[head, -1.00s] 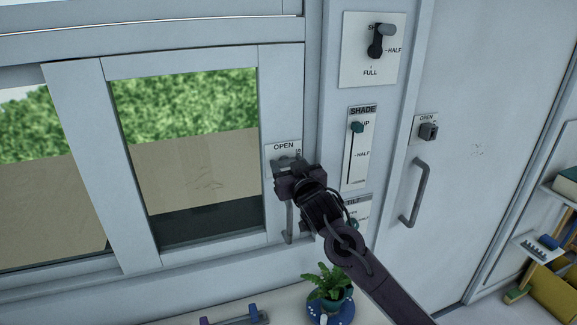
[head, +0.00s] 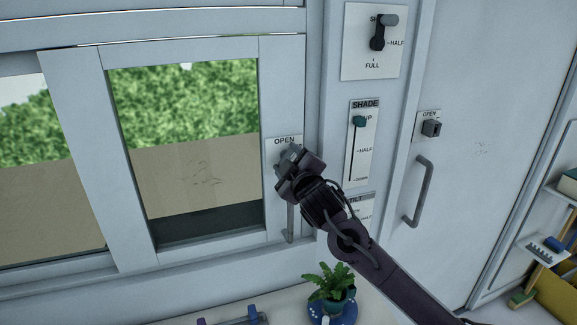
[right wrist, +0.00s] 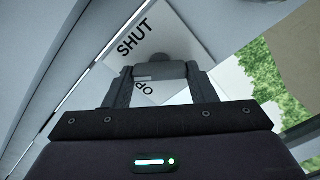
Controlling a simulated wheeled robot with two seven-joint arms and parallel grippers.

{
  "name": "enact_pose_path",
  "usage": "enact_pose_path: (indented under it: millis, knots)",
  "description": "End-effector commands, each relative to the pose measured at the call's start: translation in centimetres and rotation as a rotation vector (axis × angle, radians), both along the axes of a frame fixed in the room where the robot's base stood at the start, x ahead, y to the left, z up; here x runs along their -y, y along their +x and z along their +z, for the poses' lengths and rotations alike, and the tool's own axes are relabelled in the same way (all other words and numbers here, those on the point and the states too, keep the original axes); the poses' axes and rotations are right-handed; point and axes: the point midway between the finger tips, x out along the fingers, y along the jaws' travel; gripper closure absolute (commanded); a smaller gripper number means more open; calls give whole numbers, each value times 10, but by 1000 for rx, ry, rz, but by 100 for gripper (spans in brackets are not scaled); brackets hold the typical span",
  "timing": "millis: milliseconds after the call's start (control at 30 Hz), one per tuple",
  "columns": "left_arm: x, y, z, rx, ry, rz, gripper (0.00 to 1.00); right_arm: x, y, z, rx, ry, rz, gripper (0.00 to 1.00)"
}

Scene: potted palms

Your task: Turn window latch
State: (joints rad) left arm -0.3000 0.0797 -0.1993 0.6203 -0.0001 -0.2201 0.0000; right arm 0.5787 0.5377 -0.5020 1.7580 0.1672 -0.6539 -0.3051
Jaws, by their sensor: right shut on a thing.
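The window latch is a small grey knob on a white plate (head: 284,141) marked OPEN, on the right frame of the sliding window (head: 185,150). My right gripper (head: 288,163) is at the plate and shut on the latch knob. In the right wrist view the grey knob (right wrist: 160,70) sits between the two fingers of the gripper (right wrist: 160,88), tilted against the plate's lettering. SHUT and part of OPEN can be read on the plate (right wrist: 190,50) there. In the head view the gripper hides most of the latch. My left gripper is not in view.
A vertical window handle (head: 290,220) is just below the latch. Right of it are a SHADE slider panel (head: 362,160), a TILT panel (head: 361,210) partly behind my arm, and a lever panel (head: 375,55). A potted plant (head: 330,283) stands below. A door handle (head: 420,190) is farther right.

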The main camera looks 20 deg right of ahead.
Motion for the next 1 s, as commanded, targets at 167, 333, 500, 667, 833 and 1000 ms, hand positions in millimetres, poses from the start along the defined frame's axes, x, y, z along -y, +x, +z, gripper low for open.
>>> enact_pose_path:
  millis: [167,333,500,667,833,1000]
  knots:
    - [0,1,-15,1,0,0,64,-1,0,-4,7,-170,2,72]
    - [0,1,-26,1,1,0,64,-1,0,-5,12,-324,1,72]
    - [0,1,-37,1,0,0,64,-1,0,-5,16,-460,1,72]
    - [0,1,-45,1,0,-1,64,-2,0,-5,19,-560,2,72]
    - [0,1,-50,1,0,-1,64,-2,0,-5,20,-633,2,72]
    - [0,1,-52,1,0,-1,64,-2,0,-5,21,-672,3,72]
